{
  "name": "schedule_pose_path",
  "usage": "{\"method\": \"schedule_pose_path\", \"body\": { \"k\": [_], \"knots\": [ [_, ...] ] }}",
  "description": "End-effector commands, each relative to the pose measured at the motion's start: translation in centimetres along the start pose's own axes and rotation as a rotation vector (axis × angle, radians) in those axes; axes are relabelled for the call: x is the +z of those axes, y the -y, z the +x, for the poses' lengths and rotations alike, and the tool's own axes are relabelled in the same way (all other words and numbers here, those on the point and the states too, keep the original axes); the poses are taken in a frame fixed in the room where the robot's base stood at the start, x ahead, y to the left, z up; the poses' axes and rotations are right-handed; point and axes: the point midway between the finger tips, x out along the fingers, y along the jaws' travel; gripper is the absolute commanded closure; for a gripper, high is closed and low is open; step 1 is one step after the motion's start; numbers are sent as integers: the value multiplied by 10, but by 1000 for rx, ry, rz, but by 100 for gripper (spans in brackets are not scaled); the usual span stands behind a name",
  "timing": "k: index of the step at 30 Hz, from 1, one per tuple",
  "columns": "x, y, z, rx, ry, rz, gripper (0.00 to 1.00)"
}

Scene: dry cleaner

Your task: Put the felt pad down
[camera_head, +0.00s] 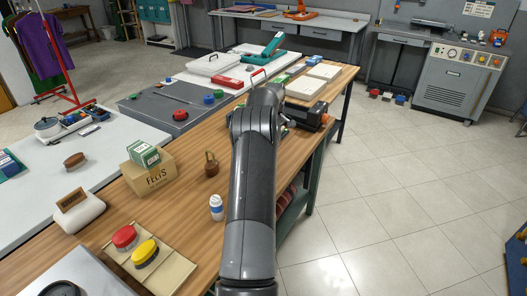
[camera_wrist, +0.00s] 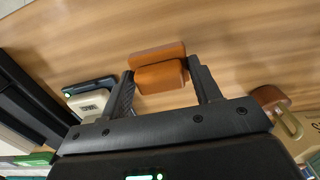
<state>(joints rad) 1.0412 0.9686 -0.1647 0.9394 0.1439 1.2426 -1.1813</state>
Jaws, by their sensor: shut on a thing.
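In the wrist view, my gripper (camera_wrist: 163,78) is shut on an orange-brown, block-like piece, which I take to be the felt pad (camera_wrist: 160,76). The pad sits between the two dark fingers, and part of it reaches past them. Wood-grained tabletop (camera_wrist: 230,45) lies behind it; I cannot tell whether the pad touches the wood. In the head view my own arm hides the pad and most of the gripper, over the far part of the long wooden table (camera_head: 190,215).
In the head view, a cardboard box marked FELTS (camera_head: 150,178), a small brown weight-like item (camera_head: 211,166) and a white bottle (camera_head: 216,207) stand on the near table. Pale flat pieces (camera_head: 305,88) lie beyond the gripper. In the wrist view, a cream item (camera_wrist: 90,103) is left of the fingers.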

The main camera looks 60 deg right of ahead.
Motion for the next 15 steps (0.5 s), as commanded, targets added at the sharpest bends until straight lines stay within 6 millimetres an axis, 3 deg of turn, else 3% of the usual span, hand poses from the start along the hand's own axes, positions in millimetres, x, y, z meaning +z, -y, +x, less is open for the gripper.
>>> {"method": "schedule_pose_path", "body": {
  "k": [3, 6, 15],
  "knots": [
    [-25, 1, 16, 0, 2, -3, 65],
    [-38, 0, 23, 1, 2, -2, 65],
    [-46, 1, 43, -1, 2, 0, 65]
  ]
}}
